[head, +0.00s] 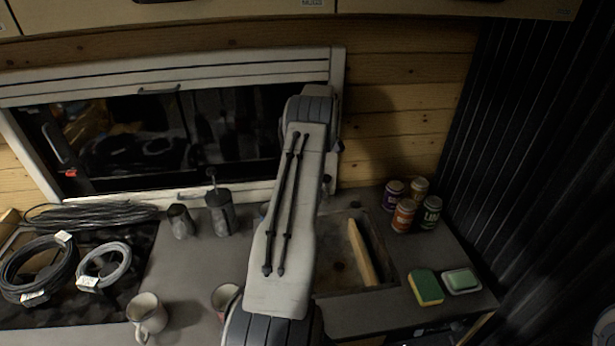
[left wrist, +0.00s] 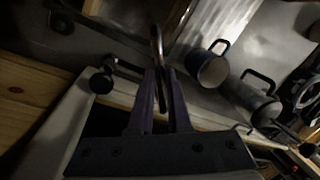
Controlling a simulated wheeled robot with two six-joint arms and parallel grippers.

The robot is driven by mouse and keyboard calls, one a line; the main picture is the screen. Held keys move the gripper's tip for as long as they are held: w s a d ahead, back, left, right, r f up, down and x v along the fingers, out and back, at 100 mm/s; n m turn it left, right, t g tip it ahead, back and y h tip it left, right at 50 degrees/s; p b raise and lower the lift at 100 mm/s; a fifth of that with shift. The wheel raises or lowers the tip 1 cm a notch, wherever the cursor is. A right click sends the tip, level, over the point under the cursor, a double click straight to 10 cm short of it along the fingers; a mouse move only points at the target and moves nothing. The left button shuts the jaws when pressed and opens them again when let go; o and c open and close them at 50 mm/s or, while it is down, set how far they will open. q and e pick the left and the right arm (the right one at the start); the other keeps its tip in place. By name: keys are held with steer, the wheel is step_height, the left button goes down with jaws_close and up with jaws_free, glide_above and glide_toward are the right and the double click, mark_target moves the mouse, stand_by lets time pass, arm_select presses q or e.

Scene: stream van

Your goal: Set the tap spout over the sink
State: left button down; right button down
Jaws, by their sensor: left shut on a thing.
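The sink (head: 335,277) is a dark basin in the counter, partly hidden by my arm, with a wooden board (head: 361,252) lying across it. In the left wrist view, my left gripper (left wrist: 160,82) is shut on a thin, shiny metal piece (left wrist: 157,45) that rises from between its fingertips. It looks like the tap spout, but the dim picture leaves its full shape and its direction unclear. In the head view my arm hides the gripper and the tap. My right gripper is in neither view.
A dark cup (head: 180,221) and a dark lidded pot (head: 220,213) stand left of my arm, near the window (head: 160,140). Several cans (head: 403,216), a sponge (head: 425,288) and a soap dish (head: 461,281) are right of the sink. Mugs (head: 147,316) and coiled cables (head: 37,268) lie left.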

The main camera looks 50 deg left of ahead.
arm_select(q)
steer(key=shift+w+a+r+n, duration=0.1)
steer(key=shift+w+a+n, duration=0.05)
steer(key=shift+w+n, duration=0.7)
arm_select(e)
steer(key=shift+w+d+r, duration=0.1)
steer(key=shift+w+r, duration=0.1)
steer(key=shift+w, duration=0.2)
arm_select(q)
steer(key=shift+n, duration=0.25)
steer(key=c, duration=0.9)
jaws_free()
steer(key=shift+o, duration=0.2)
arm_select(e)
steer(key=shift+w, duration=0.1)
arm_select(q)
step_height(320, 180, up, 7)
steer(key=w+b, duration=0.1)
steer(key=shift+w+r, duration=0.15)
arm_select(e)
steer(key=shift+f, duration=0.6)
